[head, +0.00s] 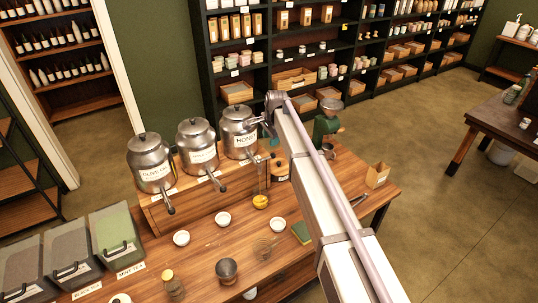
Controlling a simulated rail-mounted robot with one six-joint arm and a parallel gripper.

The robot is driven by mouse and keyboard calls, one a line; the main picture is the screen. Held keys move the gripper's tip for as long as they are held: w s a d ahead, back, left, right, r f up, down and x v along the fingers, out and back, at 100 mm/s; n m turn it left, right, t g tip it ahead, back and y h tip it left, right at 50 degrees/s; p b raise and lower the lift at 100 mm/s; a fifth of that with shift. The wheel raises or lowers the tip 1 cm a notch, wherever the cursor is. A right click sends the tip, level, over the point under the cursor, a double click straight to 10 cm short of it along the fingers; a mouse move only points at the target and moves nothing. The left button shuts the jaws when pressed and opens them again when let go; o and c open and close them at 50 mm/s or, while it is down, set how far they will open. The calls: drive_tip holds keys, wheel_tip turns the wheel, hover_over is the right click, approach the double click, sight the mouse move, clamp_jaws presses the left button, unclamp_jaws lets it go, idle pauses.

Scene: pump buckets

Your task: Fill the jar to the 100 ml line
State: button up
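The honey dispenser (240,140) is a steel pot labelled HONEY on a wooden stand, at the right end of a row of three. Its tap (259,158) points toward me. Directly below the tap, a small vessel with yellow contents (261,202), which looks like the jar, stands on the table. Thin pale vertical lines run between tap and vessel; I cannot tell whether they are a stream or glass. Any 100 ml line is too small to see. My gripper (270,124) is just right of the honey dispenser, near its tap. Its fingers are too small and partly hidden to read.
The olive oil dispenser (152,165) and a middle dispenser (198,148) stand to the left. Small white bowls (223,219), a dark bowl (227,269), a whisk (263,247) and a green block (301,232) lie in front. A green grinder (325,125) stands behind my arm.

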sight(268, 157)
drive_tip(key=f+b, duration=0.3)
drive_tip(key=w+f+b, duration=0.1)
drive_tip(key=f+b, duration=0.2)
drive_tip(key=a+f+b, duration=0.1)
drive_tip(key=f+b, duration=0.2)
drive_tip(key=f, duration=0.1)
drive_tip(key=shift+w, duration=0.25)
drive_tip(key=shift+r, duration=0.15)
clamp_jaws()
